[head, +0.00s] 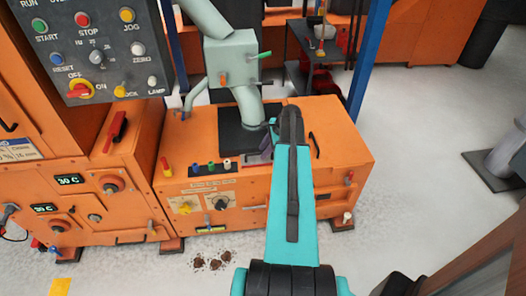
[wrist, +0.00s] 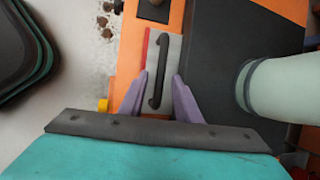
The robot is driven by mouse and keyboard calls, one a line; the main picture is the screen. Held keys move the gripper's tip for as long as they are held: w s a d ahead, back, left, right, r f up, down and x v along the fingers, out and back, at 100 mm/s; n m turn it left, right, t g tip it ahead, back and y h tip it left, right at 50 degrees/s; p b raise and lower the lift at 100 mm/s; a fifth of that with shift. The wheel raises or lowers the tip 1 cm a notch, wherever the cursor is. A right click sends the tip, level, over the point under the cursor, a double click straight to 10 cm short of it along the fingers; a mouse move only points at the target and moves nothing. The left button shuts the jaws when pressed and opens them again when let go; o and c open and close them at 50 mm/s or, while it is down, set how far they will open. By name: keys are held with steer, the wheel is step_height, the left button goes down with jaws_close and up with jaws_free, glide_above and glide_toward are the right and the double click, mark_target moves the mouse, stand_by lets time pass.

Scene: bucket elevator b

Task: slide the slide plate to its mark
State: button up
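The slide plate (wrist: 172,57) is a light grey plate with a black bar handle (wrist: 158,80), seen in the wrist view on an orange machine top beside a dark surface. A red strip (wrist: 150,50) runs along its left edge; I cannot tell whether this is the mark. My gripper (wrist: 159,78) has its two purple fingers apart, one on each side of the handle. The handle lies between them, with small gaps visible near the tips. In the head view my arm hides most of the plate and my gripper (head: 264,150).
A pale green spout (head: 248,105) comes down onto the black surface (head: 235,137) close to my gripper. The wrist view shows this spout (wrist: 275,84) at right. A control panel (head: 95,50) stands at left. Dark clumps (head: 214,264) lie on the floor in front.

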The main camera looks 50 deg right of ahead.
jaws_close()
steer(key=shift+s+a, duration=0.8)
steer(key=shift+s, duration=0.2)
jaws_free()
